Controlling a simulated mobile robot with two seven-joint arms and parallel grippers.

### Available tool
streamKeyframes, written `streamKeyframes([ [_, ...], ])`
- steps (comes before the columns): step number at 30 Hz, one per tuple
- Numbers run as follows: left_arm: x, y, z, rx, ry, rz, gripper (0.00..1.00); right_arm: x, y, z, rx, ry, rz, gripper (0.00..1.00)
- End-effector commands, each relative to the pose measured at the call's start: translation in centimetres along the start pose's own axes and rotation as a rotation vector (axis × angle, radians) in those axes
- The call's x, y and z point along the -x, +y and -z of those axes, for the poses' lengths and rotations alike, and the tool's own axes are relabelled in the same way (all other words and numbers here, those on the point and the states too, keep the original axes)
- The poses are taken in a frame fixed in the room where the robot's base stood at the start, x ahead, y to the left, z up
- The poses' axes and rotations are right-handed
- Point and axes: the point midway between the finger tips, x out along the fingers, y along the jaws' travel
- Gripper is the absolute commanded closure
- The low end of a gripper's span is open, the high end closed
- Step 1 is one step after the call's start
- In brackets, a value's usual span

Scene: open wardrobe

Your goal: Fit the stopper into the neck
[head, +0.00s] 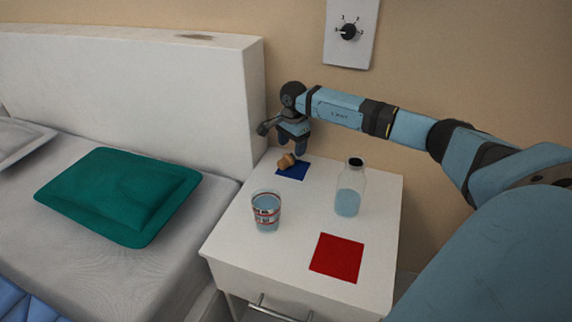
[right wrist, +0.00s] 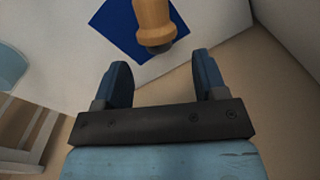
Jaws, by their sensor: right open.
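The stopper (head: 286,161) is tan, cork-like, and lies on the blue square (head: 298,172) at the back of the white nightstand. In the right wrist view the stopper (right wrist: 153,22) has a dark end and sits ahead of the fingers, over the blue square (right wrist: 112,22). My right gripper (head: 292,146) is open and empty, just behind and above the stopper; its fingers (right wrist: 162,80) also show in the wrist view. The glass bottle (head: 348,200) stands upright right of the stopper, part filled with pale blue liquid, with a dark ring at its neck. My left gripper is not in view.
A glass (head: 266,212) of liquid stands at the nightstand's left front. A flat red square (head: 337,257) lies at the front right of the nightstand top (head: 290,258). A bed with a green pillow (head: 120,195) is at left. A wall dial (head: 348,32) is above.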

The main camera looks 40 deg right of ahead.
Motion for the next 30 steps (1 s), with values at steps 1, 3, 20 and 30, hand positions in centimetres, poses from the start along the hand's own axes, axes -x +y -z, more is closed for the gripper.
streamKeyframes([
  [1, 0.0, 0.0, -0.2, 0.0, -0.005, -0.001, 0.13, -0.4, 0.0, -0.1, 0.0, 0.0, 0.0, 0.35],
  [3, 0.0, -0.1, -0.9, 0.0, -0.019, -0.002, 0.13, -1.1, 0.0, -0.2, 0.0, -0.001, 0.0, 0.35],
  [20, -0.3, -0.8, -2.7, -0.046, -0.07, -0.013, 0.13, -5.3, 0.2, -0.9, 0.0, 0.0, 0.0, 0.35],
  [30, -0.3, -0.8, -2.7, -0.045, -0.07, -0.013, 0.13, -5.3, 0.2, -0.9, 0.0, -0.001, 0.001, 0.77],
])
